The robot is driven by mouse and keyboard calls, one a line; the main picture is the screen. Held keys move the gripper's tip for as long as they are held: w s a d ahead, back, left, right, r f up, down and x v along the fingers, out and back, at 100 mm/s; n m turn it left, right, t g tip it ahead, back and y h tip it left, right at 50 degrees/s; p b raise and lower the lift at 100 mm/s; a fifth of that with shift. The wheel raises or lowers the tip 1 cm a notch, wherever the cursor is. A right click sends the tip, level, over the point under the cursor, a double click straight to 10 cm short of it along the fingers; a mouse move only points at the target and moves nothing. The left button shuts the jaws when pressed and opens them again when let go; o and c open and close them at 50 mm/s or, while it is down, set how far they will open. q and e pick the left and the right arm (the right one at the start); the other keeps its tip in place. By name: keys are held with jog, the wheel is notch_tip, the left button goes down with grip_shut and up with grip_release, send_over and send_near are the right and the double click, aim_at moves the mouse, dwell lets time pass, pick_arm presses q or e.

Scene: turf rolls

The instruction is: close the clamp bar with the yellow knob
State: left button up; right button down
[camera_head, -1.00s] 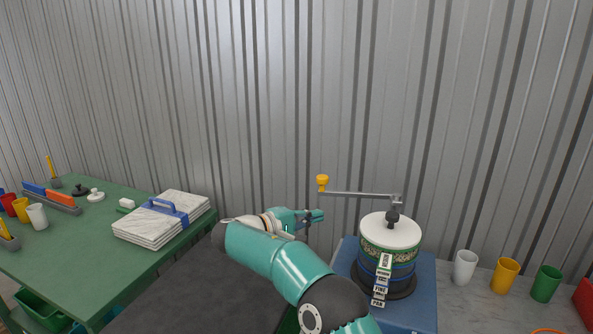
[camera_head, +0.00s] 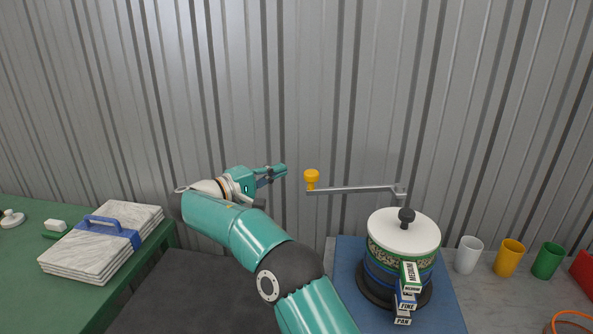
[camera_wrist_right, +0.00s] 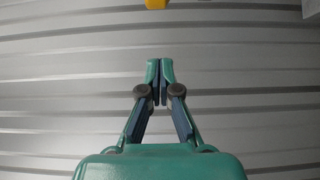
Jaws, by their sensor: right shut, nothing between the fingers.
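The yellow knob (camera_head: 311,178) stands upright at the left end of the grey clamp bar (camera_head: 352,189). The bar reaches left from its post, out past the sieve stack (camera_head: 403,250), which has a white lid with a black knob. My right gripper (camera_head: 285,169) is shut and empty, a little left of the yellow knob and apart from it. In the right wrist view the two fingertips (camera_wrist_right: 160,80) meet with nothing between them. The yellow knob (camera_wrist_right: 157,3) shows partly at the top edge there. My left gripper is not in view.
The stack stands on a blue mat (camera_head: 445,305) with labelled tabs facing front. White (camera_head: 467,255), yellow (camera_head: 508,258) and green (camera_head: 547,260) cups stand to the right. A strapped bundle of white sheets (camera_head: 90,255) lies on the green table (camera_head: 30,295) at left. A corrugated wall stands behind.

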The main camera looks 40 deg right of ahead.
aim_at(311, 176)
jog(key=s+d, duration=0.1)
jog(key=s, duration=0.1)
jog(key=s+d, duration=0.2)
jog(key=shift+s+d+p, duration=0.1)
jog(key=shift+d+p, duration=0.15)
jog(key=shift+p, duration=0.15)
dwell(0.4)
